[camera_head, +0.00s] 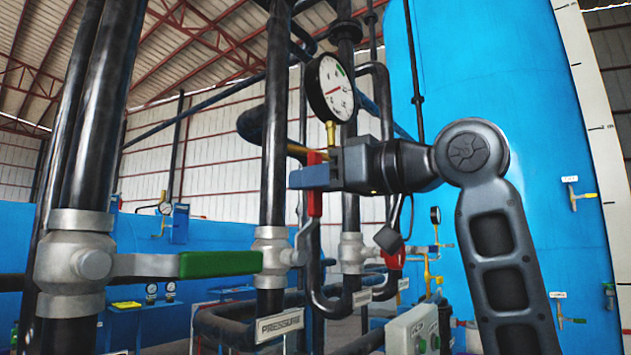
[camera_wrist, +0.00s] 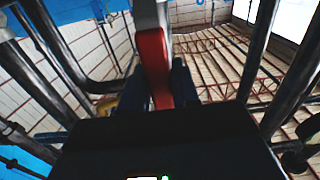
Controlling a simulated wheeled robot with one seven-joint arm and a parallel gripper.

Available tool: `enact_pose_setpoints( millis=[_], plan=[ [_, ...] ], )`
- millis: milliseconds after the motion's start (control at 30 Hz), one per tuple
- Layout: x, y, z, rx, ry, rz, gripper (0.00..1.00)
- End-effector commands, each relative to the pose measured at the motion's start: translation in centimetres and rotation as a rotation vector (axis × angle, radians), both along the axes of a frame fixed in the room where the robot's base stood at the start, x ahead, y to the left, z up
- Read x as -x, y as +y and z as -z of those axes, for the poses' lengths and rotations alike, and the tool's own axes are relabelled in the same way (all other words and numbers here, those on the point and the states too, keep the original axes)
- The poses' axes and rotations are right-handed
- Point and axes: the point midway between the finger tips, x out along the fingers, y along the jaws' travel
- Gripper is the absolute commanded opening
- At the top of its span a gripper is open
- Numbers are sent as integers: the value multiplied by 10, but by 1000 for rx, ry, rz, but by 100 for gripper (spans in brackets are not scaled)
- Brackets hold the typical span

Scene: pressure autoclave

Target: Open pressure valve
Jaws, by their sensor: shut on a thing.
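The pressure valve (camera_head: 272,250) sits on a dark vertical pipe above a sign reading PRESSURE (camera_head: 279,325). Its red lever (camera_head: 314,198) stands nearly upright on the right side of the pipe. My gripper (camera_head: 306,177) has blue fingers and is shut on the upper part of this red lever, coming from the right. In the wrist view the red lever (camera_wrist: 154,60) runs between the two dark blue fingers of my gripper (camera_wrist: 158,90). Part of the lever is hidden behind the near finger.
A pressure gauge (camera_head: 331,89) is just above my gripper. A valve with a green lever (camera_head: 220,263) lies level at the left. Another red-handled valve (camera_head: 395,260) is behind, below my wrist. A grey button box (camera_head: 412,330) is below. A big blue tank (camera_head: 540,130) fills the right.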

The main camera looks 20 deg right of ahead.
Motion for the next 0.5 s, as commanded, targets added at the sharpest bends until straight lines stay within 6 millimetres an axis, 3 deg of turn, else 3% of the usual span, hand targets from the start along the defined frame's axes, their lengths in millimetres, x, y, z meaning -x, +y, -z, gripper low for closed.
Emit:
enact_pose_setpoints(
  millis=[233, 500],
  plan=[
    [1, 2, 1, 4, 2, -5, 51],
    [2, 0, 1, 2, 1, -2, 51]
  ],
)
